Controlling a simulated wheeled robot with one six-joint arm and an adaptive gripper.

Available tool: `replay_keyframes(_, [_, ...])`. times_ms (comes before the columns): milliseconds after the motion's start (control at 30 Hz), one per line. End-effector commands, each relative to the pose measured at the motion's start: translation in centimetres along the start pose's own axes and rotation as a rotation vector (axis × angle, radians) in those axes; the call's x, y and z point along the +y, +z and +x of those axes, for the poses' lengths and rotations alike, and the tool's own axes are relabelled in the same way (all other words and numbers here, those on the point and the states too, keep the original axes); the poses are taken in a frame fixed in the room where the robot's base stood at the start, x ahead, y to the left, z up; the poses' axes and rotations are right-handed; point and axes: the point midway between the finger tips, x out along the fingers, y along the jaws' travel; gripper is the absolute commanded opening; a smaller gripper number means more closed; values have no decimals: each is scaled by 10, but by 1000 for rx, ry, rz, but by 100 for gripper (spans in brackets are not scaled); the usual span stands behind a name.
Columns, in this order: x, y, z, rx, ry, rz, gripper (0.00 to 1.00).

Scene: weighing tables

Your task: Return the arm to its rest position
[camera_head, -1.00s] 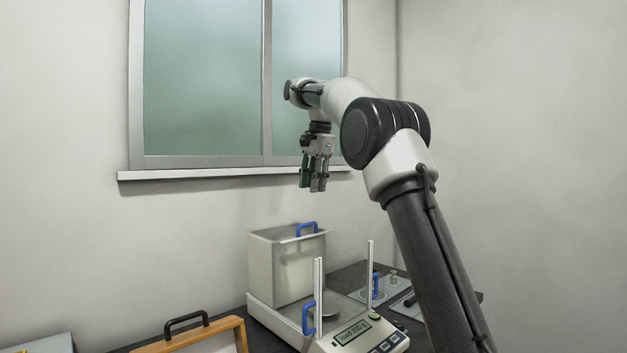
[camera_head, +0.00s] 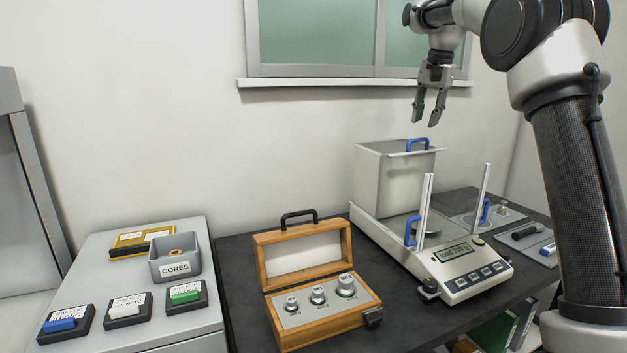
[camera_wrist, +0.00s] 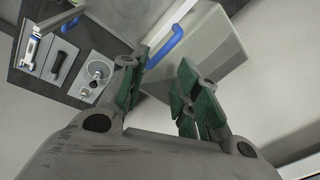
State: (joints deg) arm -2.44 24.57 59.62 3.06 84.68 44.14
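My gripper (camera_head: 431,108) hangs pointing down in front of the wall, above the weighing balance (camera_head: 464,285). Its two fingers are apart with nothing between them. In the wrist view my gripper (camera_wrist: 160,98) also shows a clear gap between its green-padded fingers. My arm comes in from the right side of the head view, raised well above the table. The balance has a tall grey box-shaped shield (camera_head: 385,185) with a blue handle at its rear.
An open wooden case (camera_head: 322,325) with 3 metal weights stands left of the balance on the dark table (camera_head: 237,270). A window (camera_head: 320,35) is behind.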

Motion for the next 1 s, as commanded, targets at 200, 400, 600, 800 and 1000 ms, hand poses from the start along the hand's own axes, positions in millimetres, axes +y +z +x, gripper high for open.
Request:
replay_keyframes(200, [53,44,23,-1,22,-283,32])
replay_keyframes(400, [146,126,34,18,32,-562,32])
replay_keyframes(600, [246,221,53,50,35,-731,32])
replay_keyframes(800, [320,292,72,91,29,-744,32])
replay_keyframes(1000, [332,306,58,180,-4,-737,32])
